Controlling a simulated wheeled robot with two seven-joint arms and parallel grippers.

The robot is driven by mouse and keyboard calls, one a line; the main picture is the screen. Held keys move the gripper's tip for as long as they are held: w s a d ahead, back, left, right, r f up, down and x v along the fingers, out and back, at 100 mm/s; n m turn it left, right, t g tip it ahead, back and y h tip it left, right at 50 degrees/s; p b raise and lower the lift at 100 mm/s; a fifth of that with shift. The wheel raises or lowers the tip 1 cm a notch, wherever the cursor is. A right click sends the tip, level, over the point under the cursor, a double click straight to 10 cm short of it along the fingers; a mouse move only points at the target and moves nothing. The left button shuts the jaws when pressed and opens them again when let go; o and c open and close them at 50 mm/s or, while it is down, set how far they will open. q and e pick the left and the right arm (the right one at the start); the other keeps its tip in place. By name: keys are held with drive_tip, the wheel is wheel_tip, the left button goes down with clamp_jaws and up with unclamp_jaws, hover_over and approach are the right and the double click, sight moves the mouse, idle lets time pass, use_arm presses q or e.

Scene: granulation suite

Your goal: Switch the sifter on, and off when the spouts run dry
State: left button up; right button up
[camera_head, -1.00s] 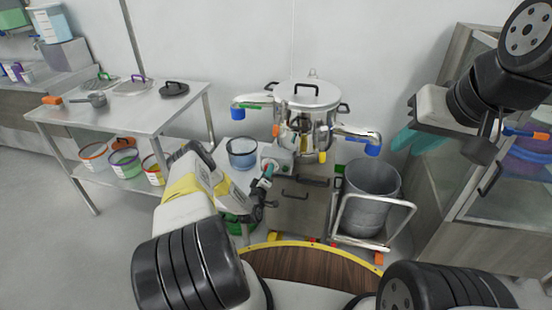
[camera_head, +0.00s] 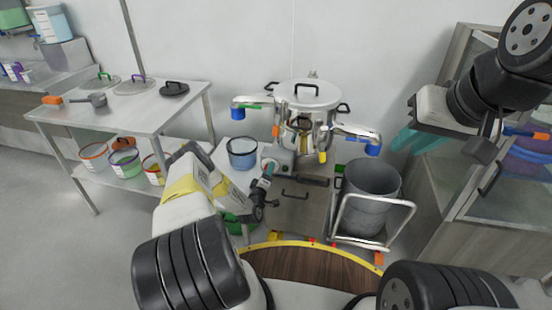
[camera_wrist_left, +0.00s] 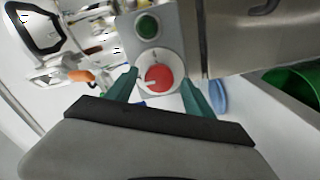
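The steel sifter (camera_head: 309,97) with its lid stands against the back wall. A left spout (camera_head: 250,102) and a right spout (camera_head: 356,135) have blue ends; a yellow-tipped outlet (camera_head: 322,157) points down in front. In the left wrist view, its control box has a red knob (camera_wrist_left: 159,78) with a white mark pointing left, and a green button (camera_wrist_left: 147,27) above. My left gripper (camera_wrist_left: 160,84) is open, its teal fingers on either side of the knob with gaps visible; contact is unclear. My right gripper (camera_head: 408,139) hangs empty at upper right; its finger gap is unclear.
A steel table (camera_head: 130,115) is at left, a glass cabinet (camera_head: 500,200) at right.

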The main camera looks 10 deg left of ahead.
use_arm(q)
drive_tip(key=s, duration=0.7)
drive_tip(key=shift+s+a, duration=0.15)
drive_tip(key=shift+s, duration=0.25)
